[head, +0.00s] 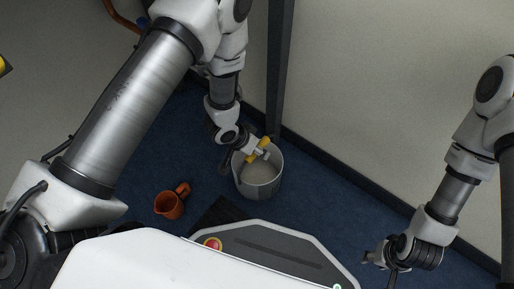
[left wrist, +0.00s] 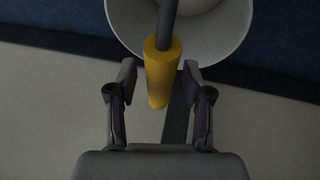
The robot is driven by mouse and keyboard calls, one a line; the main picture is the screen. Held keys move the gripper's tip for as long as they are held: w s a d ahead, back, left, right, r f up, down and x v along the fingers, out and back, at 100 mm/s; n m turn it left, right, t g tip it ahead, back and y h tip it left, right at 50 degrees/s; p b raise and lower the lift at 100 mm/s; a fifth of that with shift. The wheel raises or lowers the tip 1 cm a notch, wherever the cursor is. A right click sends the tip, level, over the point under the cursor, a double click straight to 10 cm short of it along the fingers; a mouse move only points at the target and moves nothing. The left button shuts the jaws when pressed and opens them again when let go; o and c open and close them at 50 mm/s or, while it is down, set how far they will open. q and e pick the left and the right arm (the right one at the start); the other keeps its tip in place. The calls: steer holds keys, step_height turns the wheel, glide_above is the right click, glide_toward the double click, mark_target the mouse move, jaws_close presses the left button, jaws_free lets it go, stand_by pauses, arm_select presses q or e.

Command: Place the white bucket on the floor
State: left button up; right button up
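The white bucket (head: 262,190) is upright on or just above the blue floor by the wall, with its yellow handle grip (head: 259,147) near its rim. My left gripper (head: 251,153) is at the bucket's rim. In the left wrist view the white bucket (left wrist: 236,38) fills the top and its yellow grip (left wrist: 163,78) lies between the fingers. The left gripper (left wrist: 157,80) is open there, with gaps on both sides of the grip. My right gripper (head: 372,259) is at the lower right, away from the bucket; its finger opening is unclear.
An orange-red jug (head: 170,206) is on the blue floor (head: 215,185) left of the bucket. A grey post (head: 279,70) and the pale wall (head: 390,90) are close behind the bucket. Blue floor right of the bucket is clear.

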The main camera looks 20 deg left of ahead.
arm_select(q)
steer(key=shift+r, duration=0.45)
steer(key=p+v, duration=0.4)
steer(key=v, duration=0.3)
steer(key=s+a+f+n+g+y, duration=0.1)
steer(key=s+a, duration=0.3)
steer(key=s, duration=0.5)
steer(key=s+a+f+n+g+y, duration=0.2)
steer(key=s+a+f+n, duration=0.1)
steer(key=s, duration=0.6)
steer(key=shift+s+a+f+g+y, duration=0.3)
steer(key=shift+a+f, duration=0.35)
steer(key=shift+a, duration=0.5)
